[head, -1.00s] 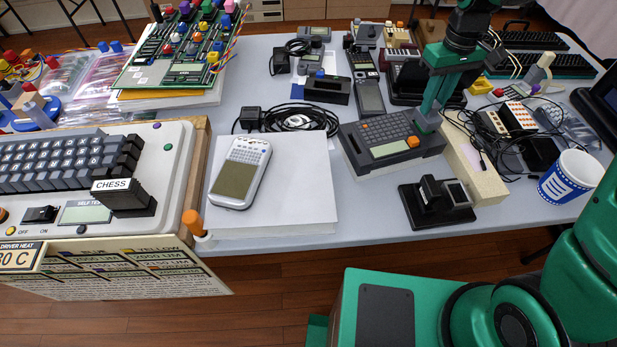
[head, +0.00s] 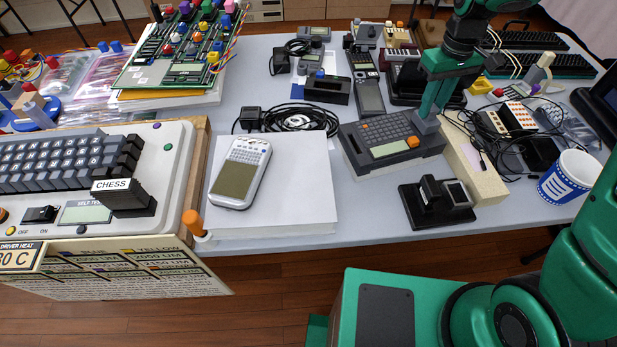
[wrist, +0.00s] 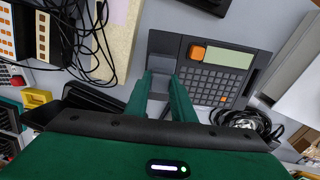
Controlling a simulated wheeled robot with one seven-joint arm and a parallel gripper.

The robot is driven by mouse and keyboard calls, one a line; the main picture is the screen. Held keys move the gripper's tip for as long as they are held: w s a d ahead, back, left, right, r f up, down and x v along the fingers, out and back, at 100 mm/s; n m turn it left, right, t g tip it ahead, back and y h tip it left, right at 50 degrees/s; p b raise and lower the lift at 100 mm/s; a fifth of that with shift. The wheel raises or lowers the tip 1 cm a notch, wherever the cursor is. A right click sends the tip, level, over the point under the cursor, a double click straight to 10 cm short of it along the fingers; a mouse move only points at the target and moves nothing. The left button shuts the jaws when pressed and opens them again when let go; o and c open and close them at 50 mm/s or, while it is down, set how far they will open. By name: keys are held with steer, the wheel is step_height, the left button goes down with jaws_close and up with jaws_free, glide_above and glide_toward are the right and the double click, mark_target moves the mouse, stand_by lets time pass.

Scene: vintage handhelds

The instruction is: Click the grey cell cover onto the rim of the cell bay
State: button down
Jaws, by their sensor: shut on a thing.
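A dark grey handheld (head: 365,141) with orange buttons and a pale screen lies on the table. It also shows in the wrist view (wrist: 235,76). My gripper (head: 427,118) reaches down to the handheld's right end in the head view. In the wrist view, my two green fingers (wrist: 160,90) are shut on a small grey piece, the grey cell cover (wrist: 160,82). The cover is over the end of the handheld beside the orange key. The cell bay and its rim are hidden under the cover and fingers. I cannot tell whether the cover is seated.
A cream block (head: 478,170) lies close to the handheld's right end. A black stand (head: 436,218) is in front, and a blue-and-white cup (head: 570,178) is at the right. Black cables (head: 300,118) lie behind left. A white calculator (head: 240,172) rests on a white pad at left.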

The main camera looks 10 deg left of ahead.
steer(key=shift+f, duration=0.15)
steer(key=c, duration=1.4)
jaws_free()
steer(key=shift+c, duration=1.6)
steer(key=shift+r, duration=3.5)
